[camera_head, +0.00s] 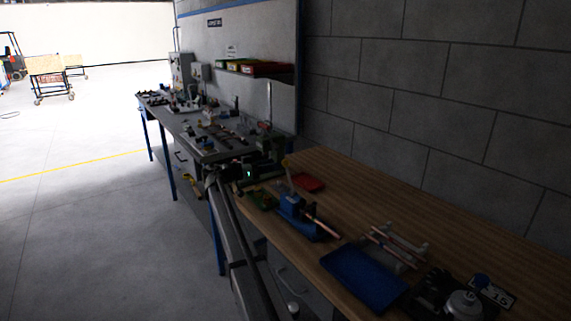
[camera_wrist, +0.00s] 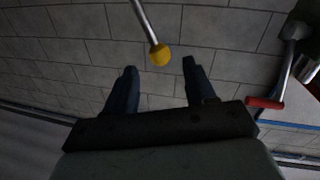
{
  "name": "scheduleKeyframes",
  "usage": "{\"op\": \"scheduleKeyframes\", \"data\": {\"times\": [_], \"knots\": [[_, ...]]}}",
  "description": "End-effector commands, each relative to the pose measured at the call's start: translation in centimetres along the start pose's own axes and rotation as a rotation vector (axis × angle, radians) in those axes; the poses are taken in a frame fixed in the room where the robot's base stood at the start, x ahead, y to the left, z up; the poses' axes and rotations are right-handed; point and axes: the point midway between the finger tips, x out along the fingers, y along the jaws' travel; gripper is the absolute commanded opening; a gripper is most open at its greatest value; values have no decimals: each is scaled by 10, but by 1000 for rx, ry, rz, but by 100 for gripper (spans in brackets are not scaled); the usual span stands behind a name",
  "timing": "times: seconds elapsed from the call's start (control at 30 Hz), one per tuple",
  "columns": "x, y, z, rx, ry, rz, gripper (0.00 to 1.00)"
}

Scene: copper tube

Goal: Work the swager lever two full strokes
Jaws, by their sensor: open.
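The blue swager (camera_head: 297,214) stands on the wooden bench, with a copper tube (camera_head: 322,229) sticking out toward the right. Its lever (camera_head: 290,177) stands nearly upright and ends in a yellow knob (camera_head: 287,161). In the wrist view the lever's metal rod (camera_wrist: 144,20) comes in from the top, with the yellow knob (camera_wrist: 160,55) at its end. My gripper (camera_wrist: 160,66) is open and empty. The knob shows in line with the gap between the two dark fingertips, close to their ends, and no finger is seen touching it. In the head view my gripper is dark and close left of the knob.
A red tray (camera_head: 309,183) lies behind the swager. A blue tray (camera_head: 364,277) and a rack with copper tubes (camera_head: 398,245) are to its right. A red-handled tool (camera_wrist: 265,103) shows at the wrist view's right. A block wall (camera_head: 430,100) stands behind the bench.

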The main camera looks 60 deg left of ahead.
Motion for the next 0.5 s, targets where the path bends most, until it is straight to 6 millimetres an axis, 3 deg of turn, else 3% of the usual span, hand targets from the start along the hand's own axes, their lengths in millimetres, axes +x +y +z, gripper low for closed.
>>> {"op": "scheduleKeyframes", "data": {"times": [0.2,0.5], "knots": [[37,0,0,0,-1,1,55],[61,0,0,0,-1,-1,55]]}}
